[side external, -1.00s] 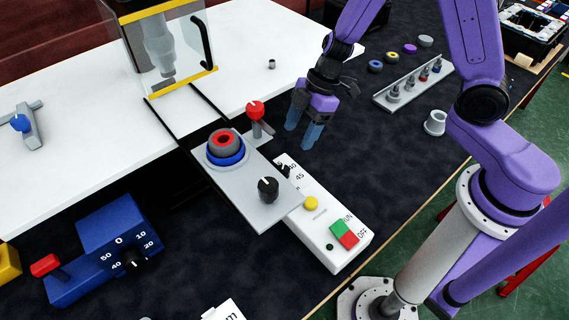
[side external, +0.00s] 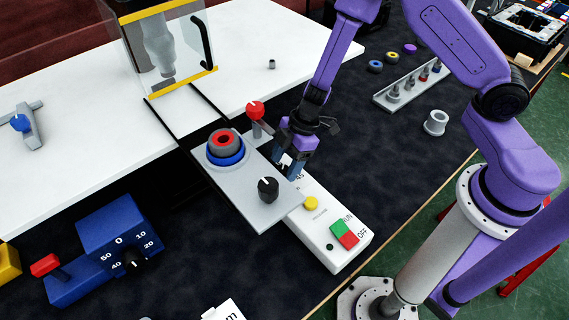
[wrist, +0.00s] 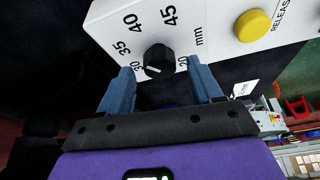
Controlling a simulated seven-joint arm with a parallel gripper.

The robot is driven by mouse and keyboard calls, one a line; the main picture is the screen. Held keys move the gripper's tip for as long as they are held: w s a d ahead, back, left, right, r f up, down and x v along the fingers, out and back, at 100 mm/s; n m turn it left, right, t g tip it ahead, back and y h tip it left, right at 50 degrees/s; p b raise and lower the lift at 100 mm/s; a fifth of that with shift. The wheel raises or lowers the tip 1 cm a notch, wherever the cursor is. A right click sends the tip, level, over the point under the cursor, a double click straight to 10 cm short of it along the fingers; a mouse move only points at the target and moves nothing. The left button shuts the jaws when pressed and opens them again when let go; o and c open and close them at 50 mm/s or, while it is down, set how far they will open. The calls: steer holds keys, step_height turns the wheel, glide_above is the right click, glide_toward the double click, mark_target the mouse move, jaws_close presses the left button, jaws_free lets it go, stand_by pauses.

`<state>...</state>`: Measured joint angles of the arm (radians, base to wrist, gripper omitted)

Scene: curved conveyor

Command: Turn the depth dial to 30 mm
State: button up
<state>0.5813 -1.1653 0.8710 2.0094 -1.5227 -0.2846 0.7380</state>
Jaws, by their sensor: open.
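The depth dial, a black knob (wrist: 158,60), sits on the white control panel (wrist: 215,40), with 30, 35, 40, 45 and "mm" printed around it. A short pale mark shows on the knob's near side, toward the lower left; its exact reading is unclear. My gripper (wrist: 159,78) is open, its two blue fingers to the left and right of the knob in the wrist view. Whether they touch it I cannot tell. In the side view my gripper (side external: 289,168) hangs over the upper end of the panel (side external: 320,215) and hides the dial.
A yellow release button (side external: 311,203) and a green and red switch (side external: 344,232) are on the same panel. A grey plate (side external: 240,200) with a black knob (side external: 268,189) lies close left of my gripper. A red-topped lever (side external: 255,110) stands just behind.

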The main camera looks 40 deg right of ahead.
steer(key=shift+a+f, duration=0.15)
steer(key=shift+f, duration=0.3)
steer(key=c, duration=1.1)
steer(key=shift+o, duration=0.2)
